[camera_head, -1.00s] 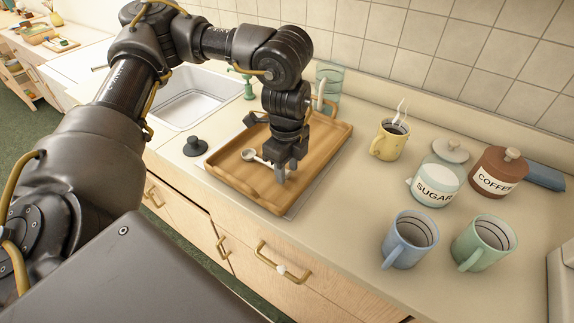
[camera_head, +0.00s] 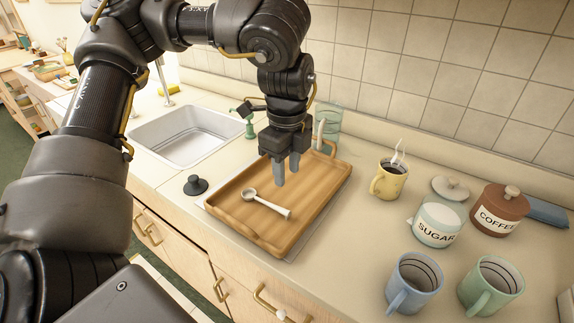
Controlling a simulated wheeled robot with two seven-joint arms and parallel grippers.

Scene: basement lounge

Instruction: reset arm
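My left gripper (camera_head: 287,172) is above the wooden tray (camera_head: 235,226), pointing down, with its two fingers a little apart and nothing between them. A small scoop or spoon (camera_head: 268,204) with a pale handle lies in the tray, apart from the fingers. My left arm comes in from the left and arches over the sink side of the counter. My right gripper is not in this view.
A yellow steaming mug (camera_head: 390,180), a sugar jar (camera_head: 436,225), a coffee canister (camera_head: 498,212), a blue mug (camera_head: 414,283) and a green mug (camera_head: 491,286) stand to the right. A sink (camera_head: 187,136) and a black stopper (camera_head: 195,185) are to the left.

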